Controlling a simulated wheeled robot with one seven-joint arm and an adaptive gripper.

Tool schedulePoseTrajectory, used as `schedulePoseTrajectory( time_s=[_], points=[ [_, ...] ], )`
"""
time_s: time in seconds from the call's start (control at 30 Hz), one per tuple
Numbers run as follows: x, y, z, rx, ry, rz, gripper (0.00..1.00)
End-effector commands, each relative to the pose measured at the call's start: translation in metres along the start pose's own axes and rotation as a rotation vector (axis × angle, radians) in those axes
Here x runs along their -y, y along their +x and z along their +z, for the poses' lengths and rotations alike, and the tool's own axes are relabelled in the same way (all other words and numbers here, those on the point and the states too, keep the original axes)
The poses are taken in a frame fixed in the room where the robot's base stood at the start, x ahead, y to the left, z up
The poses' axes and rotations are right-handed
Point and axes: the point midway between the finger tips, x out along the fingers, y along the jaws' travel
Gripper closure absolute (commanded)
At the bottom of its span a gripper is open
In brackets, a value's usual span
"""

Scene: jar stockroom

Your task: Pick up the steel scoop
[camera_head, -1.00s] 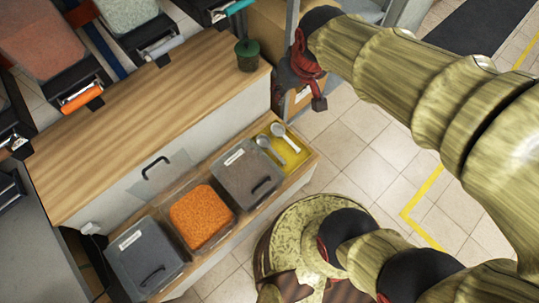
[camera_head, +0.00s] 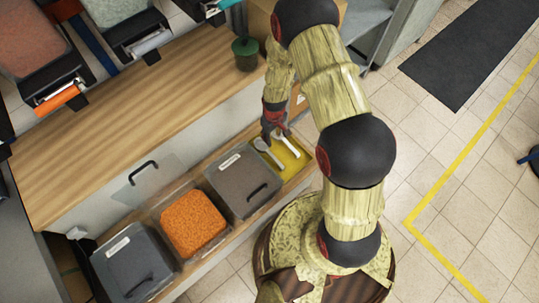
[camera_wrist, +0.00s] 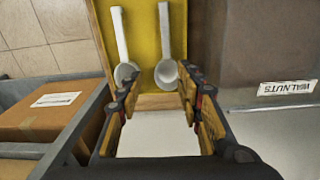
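Two scoops lie side by side on a yellow mat (camera_head: 290,160). The greyer one, which looks like the steel scoop (camera_head: 271,154), is nearer the grey-lidded bin; it is on the right in the wrist view (camera_wrist: 165,50). A whiter scoop (camera_head: 288,147) lies beside it, on the left in the wrist view (camera_wrist: 121,40). My gripper (camera_head: 273,131) is over the bowl end of the scoops. In the wrist view my gripper (camera_wrist: 158,95) is open and empty, its fingers spread near the two bowls. Contact with either scoop cannot be told.
The grey-lidded bin (camera_head: 236,178) stands next to the mat; its label reads "WALNUTS" in the wrist view. An orange-filled bin (camera_head: 193,222) and another grey bin (camera_head: 128,268) follow. A wooden counter (camera_head: 130,125) rises behind. A cardboard box (camera_wrist: 48,115) stands beside the mat.

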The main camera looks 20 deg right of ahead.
Motion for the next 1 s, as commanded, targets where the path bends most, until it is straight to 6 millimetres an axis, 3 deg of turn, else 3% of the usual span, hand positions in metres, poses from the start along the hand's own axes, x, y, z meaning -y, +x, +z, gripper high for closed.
schedulePoseTrajectory(
  time_s=[0.03, 0.2, 0.73, 1.0],
  points=[
    [0.004, 0.025, 0.009, 0.017, -0.010, -0.006, 0.64],
    [0.010, 0.070, 0.027, 0.039, -0.032, -0.015, 0.64],
    [0.013, 0.121, 0.035, 0.045, -0.039, -0.018, 0.64],
    [0.013, 0.158, 0.038, 0.046, -0.038, -0.017, 0.64]
  ],
)
